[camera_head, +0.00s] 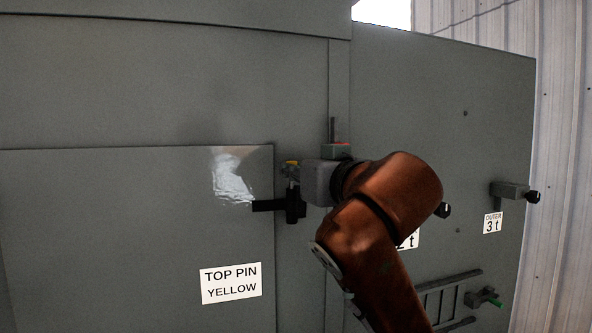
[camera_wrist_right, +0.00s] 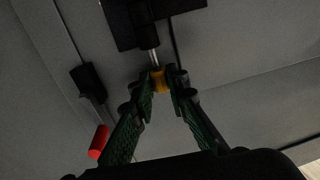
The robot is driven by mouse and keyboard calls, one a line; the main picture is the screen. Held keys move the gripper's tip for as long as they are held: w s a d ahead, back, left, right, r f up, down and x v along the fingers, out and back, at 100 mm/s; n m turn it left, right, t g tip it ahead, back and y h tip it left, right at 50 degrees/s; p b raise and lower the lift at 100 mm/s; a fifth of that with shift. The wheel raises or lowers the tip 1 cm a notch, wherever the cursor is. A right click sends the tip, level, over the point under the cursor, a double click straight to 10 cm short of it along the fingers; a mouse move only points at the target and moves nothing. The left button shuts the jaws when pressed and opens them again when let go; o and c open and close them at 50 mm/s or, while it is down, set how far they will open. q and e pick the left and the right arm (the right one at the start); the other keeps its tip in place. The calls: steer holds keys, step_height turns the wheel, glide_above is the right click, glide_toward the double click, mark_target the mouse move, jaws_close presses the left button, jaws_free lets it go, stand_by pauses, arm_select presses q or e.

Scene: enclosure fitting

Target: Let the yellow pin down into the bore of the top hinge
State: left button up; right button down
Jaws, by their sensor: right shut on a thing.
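The top hinge (camera_head: 291,205) is a black fitting at the right edge of the grey door panel (camera_head: 130,220); it also shows in the right wrist view (camera_wrist_right: 125,28). My right gripper (camera_wrist_right: 158,80) is shut on the yellow head of the yellow pin (camera_wrist_right: 157,80), between its green fingertips. The pin's bare metal shaft points at the black hinge. Its tip meets the hinge's outline, but I cannot tell whether it is inside the bore. In the head view the yellow head (camera_head: 291,163) shows just above the hinge. My left gripper is not in view.
A label reading "TOP PIN YELLOW" (camera_head: 231,283) is on the door. A red-handled part (camera_wrist_right: 98,142) lies beside my right fingers. To the right are a block with a black knob (camera_head: 515,192), a "3 t" label (camera_head: 492,222) and a green-handled part (camera_head: 487,297).

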steer(key=shift+f+b, duration=1.15)
steer(key=shift+f, duration=0.25)
steer(key=c, duration=1.8)
jaws_free()
steer(key=shift+r, duration=0.1)
steer(key=v, duration=1.2)
